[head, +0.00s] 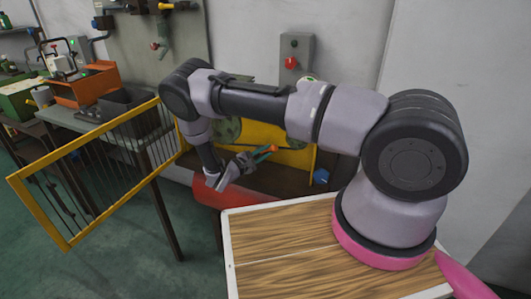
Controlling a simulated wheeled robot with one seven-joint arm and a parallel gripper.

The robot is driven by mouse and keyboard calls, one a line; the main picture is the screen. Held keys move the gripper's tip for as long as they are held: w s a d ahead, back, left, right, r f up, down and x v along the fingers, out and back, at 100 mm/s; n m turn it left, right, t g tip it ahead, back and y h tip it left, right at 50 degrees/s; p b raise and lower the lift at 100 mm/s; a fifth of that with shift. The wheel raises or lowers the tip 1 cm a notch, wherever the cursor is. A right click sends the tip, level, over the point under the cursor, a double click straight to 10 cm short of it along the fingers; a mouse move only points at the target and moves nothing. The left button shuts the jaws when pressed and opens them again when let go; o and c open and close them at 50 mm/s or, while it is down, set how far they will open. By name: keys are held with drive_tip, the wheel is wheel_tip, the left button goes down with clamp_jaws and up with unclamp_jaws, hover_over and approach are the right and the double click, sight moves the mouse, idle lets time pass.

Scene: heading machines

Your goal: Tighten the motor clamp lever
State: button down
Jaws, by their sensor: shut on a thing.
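A small orange lever (264,153) shows in the head view, near the middle of the picture, in front of a yellow machine panel. I take it to be the motor clamp lever. My gripper (246,160) is at its left end and is shut on it. The fingers hide that end and the clamp it joins. A red rounded body (209,194) lies just below and left of my gripper, partly hidden by it; I cannot tell whether it is the motor.
A yellow-framed barrier (110,180) stands to the left. Behind it is a bench with an orange bin (88,84). A grey box with a red button (291,63) is on the wall. Green floor is clear at lower left.

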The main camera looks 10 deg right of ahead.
drive_tip(key=shift+a, duration=0.15)
drive_tip(key=n, duration=0.2)
drive_tip(key=r+n+t+h, duration=0.1)
drive_tip(key=shift+w+a+n, duration=0.3)
drive_tip(key=shift+a, duration=0.1)
drive_tip(key=n, duration=0.2)
drive_tip(key=n+t, duration=0.1)
drive_tip(key=shift+w+a+r, duration=0.3)
drive_tip(key=shift+a+r, duration=0.05)
drive_tip(key=shift+a, duration=0.05)
drive_tip(key=n, duration=0.1)
drive_tip(key=n+t, duration=0.1)
drive_tip(key=a+n, duration=0.1)
drive_tip(key=n, duration=0.1)
drive_tip(key=shift+w+r+t, duration=0.2)
drive_tip(key=shift+w+t, duration=0.2)
drive_tip(key=shift+w+a+n+t, duration=0.2)
drive_tip(key=shift+n+t, duration=0.1)
drive_tip(key=shift+n, duration=0.4)
drive_tip(key=shift+w+a+n+t, duration=0.1)
drive_tip(key=shift+a+n+t, duration=0.15)
drive_tip(key=shift+n, duration=0.45)
drive_tip(key=c, duration=0.8)
unclamp_jaws()
drive_tip(key=shift+o, duration=0.2)
drive_tip(key=shift+a, duration=0.1)
